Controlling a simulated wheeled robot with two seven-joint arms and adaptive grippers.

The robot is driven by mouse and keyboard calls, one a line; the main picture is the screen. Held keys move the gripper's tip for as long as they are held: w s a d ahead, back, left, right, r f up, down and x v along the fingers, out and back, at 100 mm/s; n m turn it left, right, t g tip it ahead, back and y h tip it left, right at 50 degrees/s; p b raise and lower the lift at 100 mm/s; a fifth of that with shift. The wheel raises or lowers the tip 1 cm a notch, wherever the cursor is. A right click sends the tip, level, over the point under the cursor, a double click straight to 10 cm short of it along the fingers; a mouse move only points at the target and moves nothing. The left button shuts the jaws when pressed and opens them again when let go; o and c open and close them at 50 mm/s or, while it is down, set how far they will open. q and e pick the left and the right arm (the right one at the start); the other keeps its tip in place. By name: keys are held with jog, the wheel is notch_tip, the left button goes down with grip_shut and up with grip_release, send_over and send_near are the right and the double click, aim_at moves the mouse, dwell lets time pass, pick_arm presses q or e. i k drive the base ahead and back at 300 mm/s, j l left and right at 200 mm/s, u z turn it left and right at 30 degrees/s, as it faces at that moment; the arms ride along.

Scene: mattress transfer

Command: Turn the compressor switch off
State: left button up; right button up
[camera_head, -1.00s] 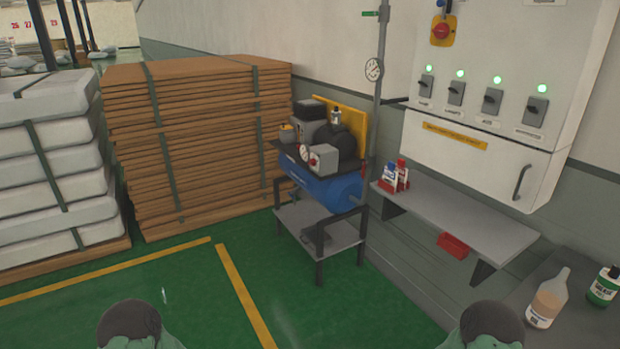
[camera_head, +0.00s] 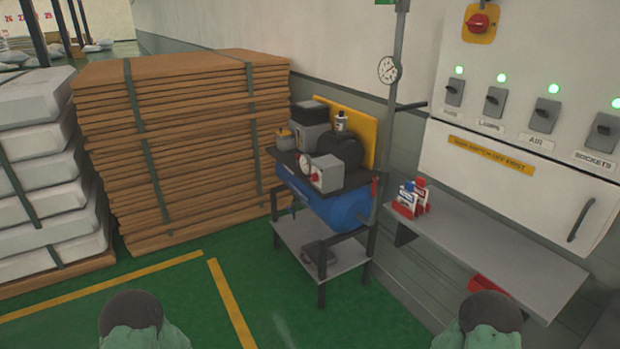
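The compressor has a blue tank (camera_head: 345,211) and stands on a dark metal stand in the middle of the view. On its front is a grey switch box (camera_head: 329,171) with a small red knob (camera_head: 316,177); the knob's setting is too small to tell. A round gauge (camera_head: 304,161) sits beside the box. On the wall cabinet at the right is a switch labelled AIR (camera_head: 545,115), with a lit green lamp (camera_head: 553,89) above it. Neither gripper is in view; only rounded parts of my two arms show at the bottom edge.
A wall shelf (camera_head: 490,240) with small red-and-white bottles (camera_head: 407,199) juts out right of the compressor. A vertical pipe (camera_head: 394,110) rises behind it. Stacked boards (camera_head: 190,130) stand on the left. The green floor (camera_head: 290,320) in front is clear.

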aim_at(314, 177)
jog(key=i+j, duration=0.2)
jog(key=i+j+z, duration=0.15)
jog(key=j, duration=0.25)
jog(key=i+j, duration=0.3)
jog(key=i+j+z, duration=0.15)
jog(key=j, duration=0.25)
jog(key=i+j, duration=0.2)
jog(key=j, duration=0.15)
jog(key=i+j+z, duration=0.15)
jog(key=j, duration=0.2)
jog(key=i, duration=0.05)
